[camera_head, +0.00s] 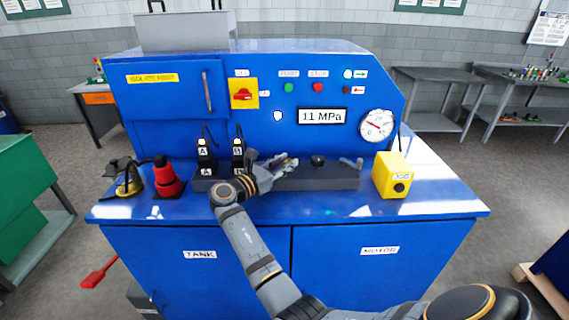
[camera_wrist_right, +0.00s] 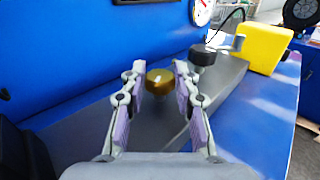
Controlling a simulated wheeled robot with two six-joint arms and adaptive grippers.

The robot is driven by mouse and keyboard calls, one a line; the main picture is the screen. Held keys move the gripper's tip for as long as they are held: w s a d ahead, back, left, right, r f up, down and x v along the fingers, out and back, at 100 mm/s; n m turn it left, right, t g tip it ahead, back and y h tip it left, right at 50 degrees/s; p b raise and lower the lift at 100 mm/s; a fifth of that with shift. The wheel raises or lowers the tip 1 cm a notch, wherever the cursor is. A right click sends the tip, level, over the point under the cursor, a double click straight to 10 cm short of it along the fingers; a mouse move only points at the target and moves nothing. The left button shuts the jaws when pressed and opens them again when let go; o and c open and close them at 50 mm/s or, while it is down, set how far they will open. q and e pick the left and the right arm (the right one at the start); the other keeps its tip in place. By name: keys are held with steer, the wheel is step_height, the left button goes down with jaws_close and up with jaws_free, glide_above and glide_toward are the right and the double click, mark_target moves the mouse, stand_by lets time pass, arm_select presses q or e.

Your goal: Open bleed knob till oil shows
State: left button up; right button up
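The brass bleed knob (camera_wrist_right: 160,83) shows in the right wrist view, above the dark grey block (camera_wrist_right: 80,135) on the blue bench. My right gripper (camera_wrist_right: 159,72) is open, with one finger on each side of the knob. Narrow gaps seem to show between knob and fingers; contact is hard to judge. In the head view my right gripper (camera_head: 289,162) reaches over the block from the left, and the brass knob is hard to make out there. I can make out no oil. My left gripper is not in view.
A black knob (camera_head: 317,160) stands right of my gripper, then a yellow box (camera_head: 393,182). Two black valve units (camera_head: 206,155) stand at the left, beside a red item (camera_head: 166,181). The display (camera_head: 322,116) reads 11 MPa, near a round gauge (camera_head: 377,125). The bench front is clear.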

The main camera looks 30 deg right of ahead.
mark_target(285, 162)
steer(key=o, duration=0.5)
step_height(285, 162, up, 10)
steer(key=shift+r, duration=0.1)
stand_by(0.4)
